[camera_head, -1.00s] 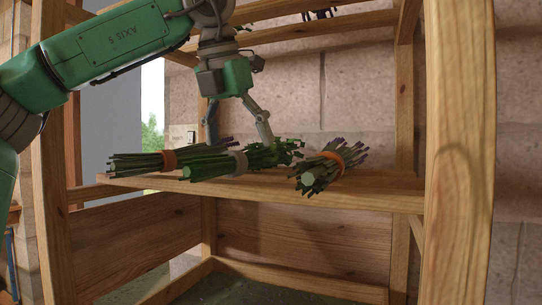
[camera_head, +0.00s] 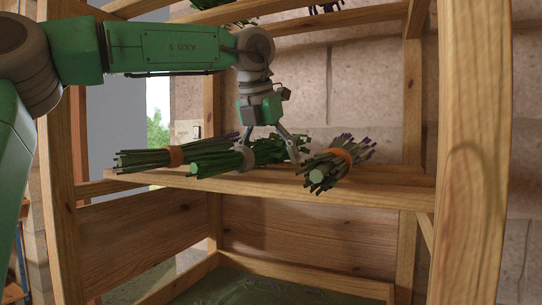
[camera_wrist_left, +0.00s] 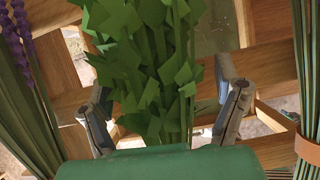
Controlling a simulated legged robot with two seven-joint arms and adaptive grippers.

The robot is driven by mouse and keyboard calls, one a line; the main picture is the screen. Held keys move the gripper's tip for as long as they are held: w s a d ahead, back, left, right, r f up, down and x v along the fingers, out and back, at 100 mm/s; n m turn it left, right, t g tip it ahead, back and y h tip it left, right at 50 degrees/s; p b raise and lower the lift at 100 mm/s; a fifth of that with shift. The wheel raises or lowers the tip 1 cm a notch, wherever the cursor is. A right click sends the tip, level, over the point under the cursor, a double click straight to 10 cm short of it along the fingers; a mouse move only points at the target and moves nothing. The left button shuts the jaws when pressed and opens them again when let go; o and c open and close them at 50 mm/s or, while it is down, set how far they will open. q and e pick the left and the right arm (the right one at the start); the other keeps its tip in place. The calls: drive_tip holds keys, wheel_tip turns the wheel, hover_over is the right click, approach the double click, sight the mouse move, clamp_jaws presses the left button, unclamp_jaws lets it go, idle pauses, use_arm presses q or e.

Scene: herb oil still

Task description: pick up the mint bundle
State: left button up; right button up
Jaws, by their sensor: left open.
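The mint bundle (camera_head: 215,163) lies in the middle of the wooden shelf board, its cut stems toward me, a grey band around it and green leaves at the far end. My left gripper (camera_head: 269,153) points down over the leafy end, open, with one finger to each side. In the left wrist view, the mint leaves (camera_wrist_left: 150,65) run between the two spread fingers (camera_wrist_left: 165,92), with gaps on both sides, so the fingers do not appear closed on it. My right gripper is not in view.
A lavender bundle (camera_head: 140,160) with an orange band lies close on the left; another (camera_head: 336,163) lies right of the gripper. The wooden shelf (camera_head: 270,186) has upright posts (camera_head: 470,150) at both sides. More bundles hang near the top.

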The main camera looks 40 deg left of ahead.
use_arm(q)
drive_tip(key=shift+a+f, duration=0.25)
drive_tip(key=shift+a, duration=0.3)
drive_tip(key=shift+d, duration=0.1)
drive_tip(key=c, duration=1.2)
drive_tip(key=shift+d, duration=0.15)
drive_tip(key=shift+c, duration=1.1)
drive_tip(key=shift+d+r, duration=0.15)
drive_tip(key=shift+d, duration=0.05)
